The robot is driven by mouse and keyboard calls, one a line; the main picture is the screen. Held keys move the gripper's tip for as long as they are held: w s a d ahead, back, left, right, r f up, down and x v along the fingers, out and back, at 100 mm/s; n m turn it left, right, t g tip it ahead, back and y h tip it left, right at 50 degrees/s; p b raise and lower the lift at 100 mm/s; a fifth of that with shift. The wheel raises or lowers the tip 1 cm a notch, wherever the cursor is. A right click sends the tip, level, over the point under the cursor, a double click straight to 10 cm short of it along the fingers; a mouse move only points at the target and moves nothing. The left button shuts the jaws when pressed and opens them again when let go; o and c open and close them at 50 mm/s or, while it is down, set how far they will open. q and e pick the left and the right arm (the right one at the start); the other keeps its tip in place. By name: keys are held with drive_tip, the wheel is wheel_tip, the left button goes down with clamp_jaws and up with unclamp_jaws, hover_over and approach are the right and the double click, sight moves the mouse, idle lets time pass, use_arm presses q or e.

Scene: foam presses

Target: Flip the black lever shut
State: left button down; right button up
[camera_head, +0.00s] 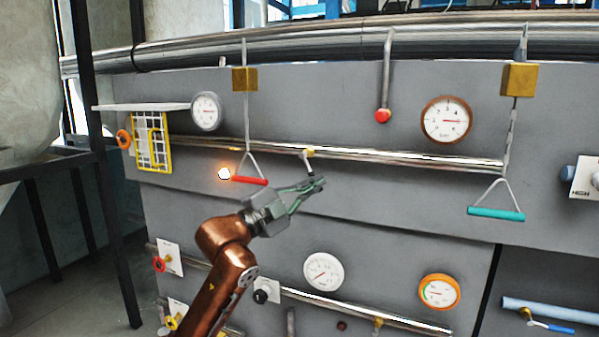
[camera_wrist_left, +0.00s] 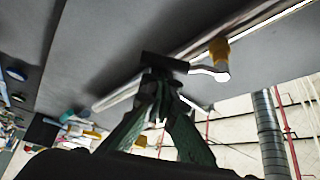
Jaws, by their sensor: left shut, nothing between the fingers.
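The black lever (camera_head: 312,170) hangs down from a small brass valve (camera_head: 309,152) on the upper steel pipe in the head view. In the left wrist view the black lever (camera_wrist_left: 165,62) lies across the fingertips, joined by a bright stem to the brass valve (camera_wrist_left: 219,50). My left gripper (camera_head: 318,185) is shut and empty, its green fingers just below the lever. It also shows in the left wrist view (camera_wrist_left: 160,85), with its tips close to or touching the lever; I cannot tell which. My right gripper is not in view.
A red pull handle (camera_head: 249,180) and a glowing lamp (camera_head: 224,174) are left of my gripper. A teal pull handle (camera_head: 496,214) hangs at the right. A white gauge (camera_head: 323,272) is below.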

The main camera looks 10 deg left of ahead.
use_arm(q)
drive_tip(key=shift+w+a+f+m+g+p, duration=0.15)
drive_tip(key=shift+a+f+m+g+p, duration=0.15)
drive_tip(key=shift+a+m+p, duration=0.45)
drive_tip(key=shift+w+a+f+m+g+p, duration=0.2)
drive_tip(key=shift+a+m+g+p, duration=0.25)
drive_tip(key=shift+p, duration=0.55)
drive_tip(key=shift+w+a+f+m+g+p, duration=0.1)
drive_tip(key=shift+a+f+m+g+p, duration=0.15)
drive_tip(key=shift+a+m+p, duration=0.5)
drive_tip(key=shift+d, duration=0.1)
drive_tip(key=shift+d, duration=0.1)
drive_tip(key=s+d, duration=0.2)
drive_tip(key=d, duration=0.2)
drive_tip(key=r+b+v, duration=0.1)
drive_tip(key=b+v, duration=0.2)
drive_tip(key=v, duration=0.7)
drive_tip(key=shift+a+r, duration=0.2)
drive_tip(key=shift+a, duration=0.05)
